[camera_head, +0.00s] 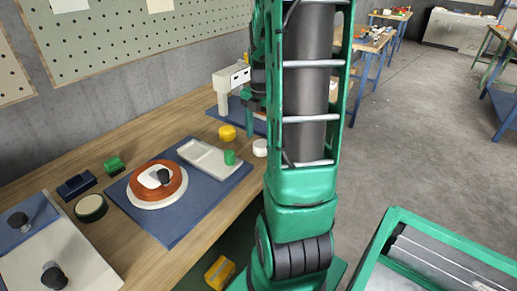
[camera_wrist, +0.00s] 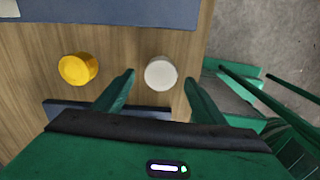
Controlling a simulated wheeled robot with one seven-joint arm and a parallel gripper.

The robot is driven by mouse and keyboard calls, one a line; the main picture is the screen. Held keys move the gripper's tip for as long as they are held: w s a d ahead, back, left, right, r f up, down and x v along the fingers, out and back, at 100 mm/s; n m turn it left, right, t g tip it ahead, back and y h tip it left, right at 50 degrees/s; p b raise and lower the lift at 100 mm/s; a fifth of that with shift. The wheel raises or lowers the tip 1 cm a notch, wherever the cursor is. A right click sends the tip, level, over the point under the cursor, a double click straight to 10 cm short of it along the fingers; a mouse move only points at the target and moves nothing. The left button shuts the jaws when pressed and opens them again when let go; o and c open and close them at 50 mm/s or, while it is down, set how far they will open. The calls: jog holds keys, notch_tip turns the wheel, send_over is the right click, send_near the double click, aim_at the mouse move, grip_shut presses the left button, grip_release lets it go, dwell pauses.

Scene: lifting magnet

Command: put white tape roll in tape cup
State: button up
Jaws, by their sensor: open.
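The white tape roll (camera_wrist: 160,72), a short pale cylinder, stands on the wooden bench. In the head view the white roll (camera_head: 260,147) shows at the bench's right edge, beside my arm. In the wrist view my gripper (camera_wrist: 159,78) is open and empty, with one green finger on each side of the roll's near part; I cannot tell the height gap or any contact. No thing is clearly marked as the tape cup. A dark round dish with a pale inside (camera_head: 91,208) sits at the bench's left and may be it.
A yellow cylinder (camera_wrist: 78,68) stands left of the white roll. A green block (camera_head: 113,164) and dark-blue block (camera_head: 76,185) lie left.

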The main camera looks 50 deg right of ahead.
jog(key=shift+f, duration=1.15)
jog(key=c, duration=1.3)
jog(key=shift+o, duration=0.2)
jog(key=shift+r, duration=0.15)
